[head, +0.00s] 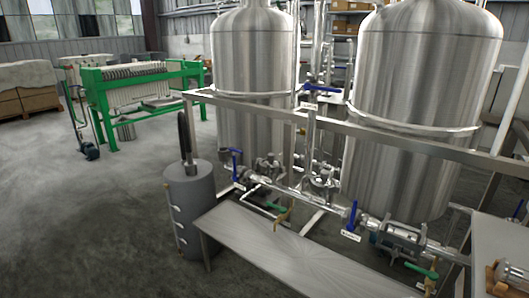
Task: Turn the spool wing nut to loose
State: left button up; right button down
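A shiny horizontal pipe run (305,195) with clamped joints passes low in front of two steel tanks. I cannot make out which small part is the spool wing nut, or whether it is tight or loose. A small brass-coloured piece (282,217) sits below the pipe, near a green handle (275,207). A thicker steel fitting (395,232) lies on the pipe run at the lower right. Neither of my grippers is in view.
A tall tank (253,75) and a wider tank (425,100) stand behind a steel rail (330,128). A bare metal bench (285,262) is in front. A grey cylinder (190,205) stands at its left. Blue valve handles (353,213) stick up.

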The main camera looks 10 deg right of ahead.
aim_at(395, 253)
jog(key=z, duration=1.5)
